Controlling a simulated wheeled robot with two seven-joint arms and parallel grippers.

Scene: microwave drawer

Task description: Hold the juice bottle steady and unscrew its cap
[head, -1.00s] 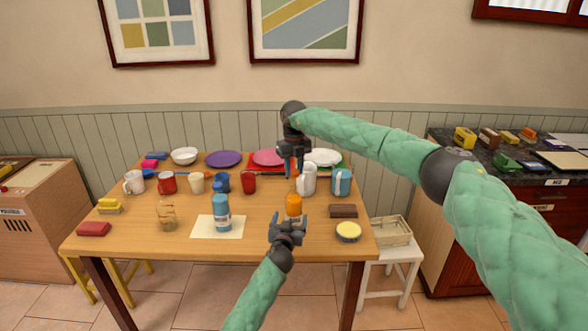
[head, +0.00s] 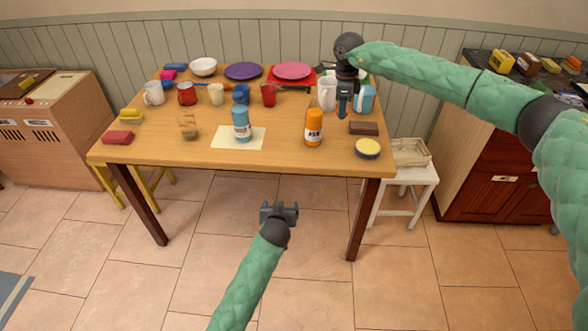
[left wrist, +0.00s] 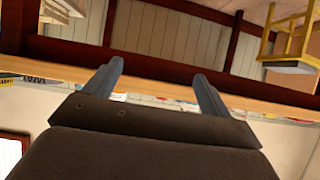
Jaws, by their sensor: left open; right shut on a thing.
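The orange bottle (head: 313,128) with a white label, which I take for the juice bottle, stands upright near the table's front edge, right of the middle. I cannot make out a separate cap on it. My left gripper (head: 280,207) is open and empty, in front of and below the table edge, apart from the bottle. Its two spread fingers also show in the left wrist view (left wrist: 158,82). My right gripper (head: 343,108) is above the table, right of and behind the bottle, pointing down. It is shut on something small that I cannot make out.
A blue bottle (head: 242,124) stands on a pale sheet (head: 225,143) left of the orange one. A yellow-topped tin (head: 368,148) and a brown block (head: 363,128) are to its right. Mugs and a white pitcher (head: 327,93) stand behind. Floor before the table is clear.

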